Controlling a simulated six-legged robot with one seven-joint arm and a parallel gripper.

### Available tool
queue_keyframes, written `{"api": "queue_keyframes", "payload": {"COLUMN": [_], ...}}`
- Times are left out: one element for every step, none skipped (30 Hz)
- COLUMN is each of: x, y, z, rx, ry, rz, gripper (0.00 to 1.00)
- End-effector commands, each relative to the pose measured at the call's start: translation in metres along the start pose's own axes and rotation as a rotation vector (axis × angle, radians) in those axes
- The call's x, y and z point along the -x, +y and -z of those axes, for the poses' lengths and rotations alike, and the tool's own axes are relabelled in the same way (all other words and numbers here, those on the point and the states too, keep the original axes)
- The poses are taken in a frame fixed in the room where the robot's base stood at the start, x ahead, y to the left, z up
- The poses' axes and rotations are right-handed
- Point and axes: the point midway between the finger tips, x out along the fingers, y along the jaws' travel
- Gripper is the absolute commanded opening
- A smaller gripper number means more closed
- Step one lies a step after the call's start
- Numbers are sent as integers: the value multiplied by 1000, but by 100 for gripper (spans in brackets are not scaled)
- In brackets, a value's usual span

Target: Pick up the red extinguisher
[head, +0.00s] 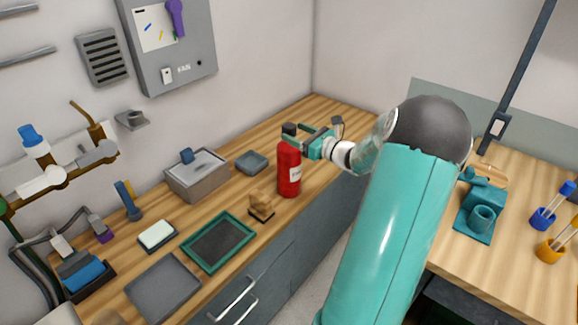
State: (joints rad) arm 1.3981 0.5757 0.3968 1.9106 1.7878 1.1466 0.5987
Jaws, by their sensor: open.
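The red extinguisher (289,172) stands upright on the wooden counter, near its front edge, with a pale label on its side. My gripper (299,139) is at the top of the extinguisher, reaching in from the right. Its jaws are open and overlap the extinguisher's top in this view. I cannot tell whether they touch it. The extinguisher's top and handle are partly hidden by the gripper.
A wooden block (261,206) and a green-framed tray (184,252) are left of the extinguisher. A grey lidded box (196,184) and a dark grey dish (251,163) stand behind. The counter (322,108) is clear toward the far corner. A second wooden bench (440,235) is at right.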

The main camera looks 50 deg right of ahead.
Motion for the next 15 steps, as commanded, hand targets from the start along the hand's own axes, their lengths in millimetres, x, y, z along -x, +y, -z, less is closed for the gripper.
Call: {"api": "queue_keyframes", "payload": {"x": [-10,-14,-20,-25,-29,-32,-34,-35,-36,-36,-36,-36,-36,-35,-35], "y": [0,-1,-1,-1,-1,-1,-1,-1,-1,-1,-1,-1,-1,-1,-1], "z": [0,0,0,0,0,0,0,0,0,0,0,0,0,0,0], "rx": [-1,-1,-1,-1,-1,0,0,0,0,0,0,0,0,0,0], "ry": [-2,-1,-2,-2,-1,-1,-2,-1,-1,-1,-1,-1,-1,-1,-1], "rz": [-3,-2,-2,-2,-2,-2,-2,-2,-1,-1,-1,-1,-1,-1,-1], "gripper": [62,62,62,62,62,62,62,62,62,62,62,62,62,62,56]}}
